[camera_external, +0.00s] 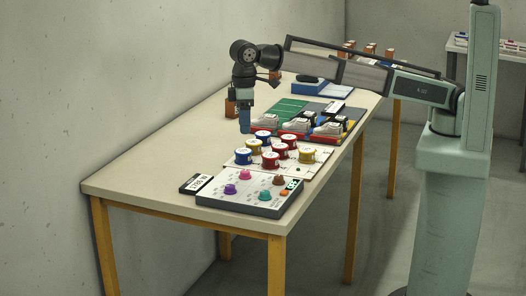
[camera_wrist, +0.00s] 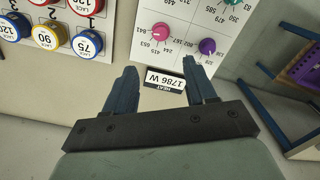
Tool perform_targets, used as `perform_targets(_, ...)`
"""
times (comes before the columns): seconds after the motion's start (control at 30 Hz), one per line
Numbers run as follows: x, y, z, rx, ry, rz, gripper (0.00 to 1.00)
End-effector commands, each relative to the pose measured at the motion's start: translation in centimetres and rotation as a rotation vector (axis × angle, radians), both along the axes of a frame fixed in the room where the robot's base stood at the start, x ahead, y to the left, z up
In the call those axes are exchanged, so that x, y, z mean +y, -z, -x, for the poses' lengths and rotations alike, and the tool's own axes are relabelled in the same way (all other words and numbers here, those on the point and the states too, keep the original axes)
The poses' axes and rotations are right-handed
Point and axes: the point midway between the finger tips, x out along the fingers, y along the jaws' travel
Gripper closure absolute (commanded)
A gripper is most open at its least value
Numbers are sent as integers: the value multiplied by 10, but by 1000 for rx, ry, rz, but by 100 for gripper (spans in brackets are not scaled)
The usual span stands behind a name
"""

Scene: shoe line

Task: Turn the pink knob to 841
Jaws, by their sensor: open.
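The pink knob (camera_external: 244,175) is on the white top of a control panel (camera_external: 250,208) near the table's front end. In the wrist view the pink knob (camera_wrist: 161,32) is at top centre, ringed by small printed numbers; a light mark shows on its left side, but its exact setting is too small to read surely. My gripper (camera_external: 245,129) points down above the table, behind the panel and apart from the knob. In the wrist view my gripper (camera_wrist: 160,66) has its two blue fingers spread, with nothing between them.
A heat display (camera_wrist: 165,80) reads 1786 W. Several lace spools (camera_external: 270,159) and shoes (camera_external: 296,129) stand behind. The table's left side is clear.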

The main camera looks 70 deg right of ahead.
Motion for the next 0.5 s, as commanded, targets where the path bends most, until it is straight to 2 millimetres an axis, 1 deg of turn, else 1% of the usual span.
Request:
perform_targets(0.1, 1, 0, 0, 1, 81, -3, 44)
perform_targets(0.27, 0, 7, 1, 2, 118, -2, 44)
perform_targets(0.37, 0, 17, 1, 2, 118, -1, 44)
perform_targets(0.5, 0, 40, 1, 3, 117, -1, 44)
